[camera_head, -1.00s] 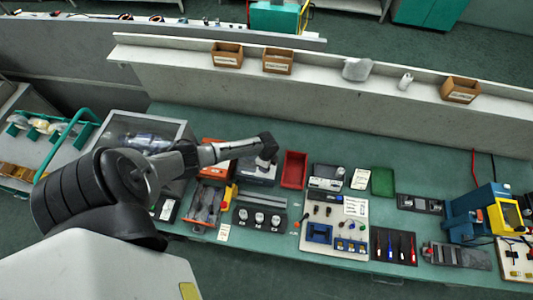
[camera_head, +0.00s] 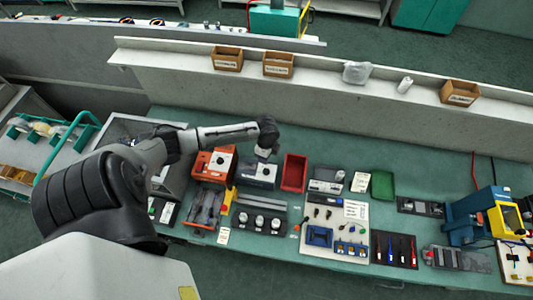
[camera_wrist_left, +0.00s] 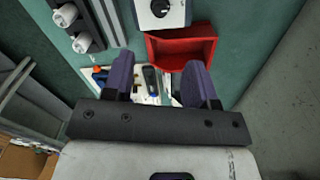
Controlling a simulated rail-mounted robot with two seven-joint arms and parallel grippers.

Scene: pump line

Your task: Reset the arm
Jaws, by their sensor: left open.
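My left arm comes in from the left in the head view, and its gripper (camera_head: 264,152) hangs above the workbench (camera_head: 285,245), over a grey box-shaped unit with a dial (camera_head: 259,174). In the left wrist view the gripper's two dark fingers (camera_wrist_left: 160,82) stand apart with nothing between them. Past the fingers lie a red tray (camera_wrist_left: 182,50) and part of a white board with small tools. The red tray (camera_head: 294,172) is just right of the gripper in the head view. My right gripper is not in view.
An orange unit (camera_head: 214,163) stands left of the grey one. A green tray (camera_head: 382,185), a tool board (camera_head: 320,222) and a blue-and-yellow machine (camera_head: 480,213) are to the right. A wall with a shelf holding cardboard boxes (camera_head: 278,63) runs behind the bench.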

